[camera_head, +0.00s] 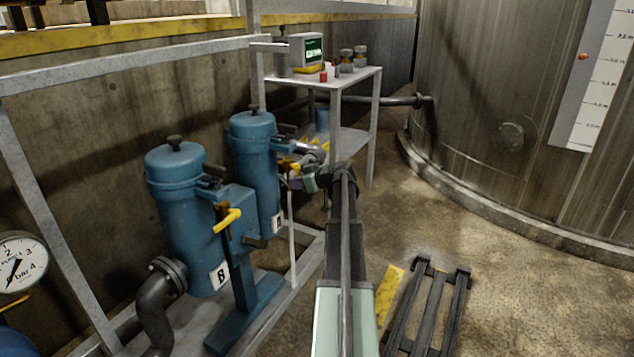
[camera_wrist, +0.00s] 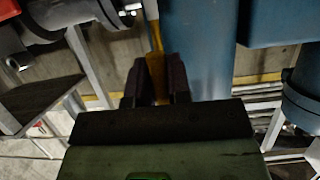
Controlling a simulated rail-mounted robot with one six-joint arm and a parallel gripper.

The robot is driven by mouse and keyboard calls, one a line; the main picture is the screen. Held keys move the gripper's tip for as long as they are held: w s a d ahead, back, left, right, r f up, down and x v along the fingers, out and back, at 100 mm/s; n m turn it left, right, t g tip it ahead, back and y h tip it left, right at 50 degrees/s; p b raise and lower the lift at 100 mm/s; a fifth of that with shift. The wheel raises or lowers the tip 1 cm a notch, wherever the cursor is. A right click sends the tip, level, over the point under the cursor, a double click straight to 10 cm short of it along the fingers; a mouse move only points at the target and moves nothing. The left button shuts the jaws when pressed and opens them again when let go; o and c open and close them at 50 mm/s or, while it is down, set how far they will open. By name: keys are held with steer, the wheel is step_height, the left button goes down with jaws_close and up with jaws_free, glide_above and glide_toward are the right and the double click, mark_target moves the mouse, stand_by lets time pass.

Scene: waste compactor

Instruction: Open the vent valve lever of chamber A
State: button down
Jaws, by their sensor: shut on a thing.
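Two blue cylindrical chambers stand on the left in the head view. The front chamber (camera_head: 185,225) carries a plate marked B. The rear chamber (camera_head: 252,165) has a plate (camera_head: 277,222) too small to read, and I take it for chamber A. My gripper (camera_head: 296,182) is beside the rear chamber, partly hidden by my arm. In the wrist view my gripper (camera_wrist: 156,84) is shut on a yellow lever (camera_wrist: 156,66), with a blue surface close behind.
Chamber B's yellow handle (camera_head: 228,219) sticks out in front. A grey metal frame (camera_head: 292,235) and a pipe (camera_head: 160,292) surround the chambers. A shelf table (camera_head: 345,80) stands behind. A large tank (camera_head: 500,120) is at the right, with open floor before it.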

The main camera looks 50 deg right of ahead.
steer(key=shift+d, duration=0.1)
stand_by(0.4)
steer(key=c, duration=1.1)
jaws_free()
steer(key=shift+o, duration=0.2)
steer(key=p+v, duration=0.4)
steer(key=v, duration=0.6)
steer(key=shift+s, duration=0.4)
steer(key=shift+r, duration=0.15)
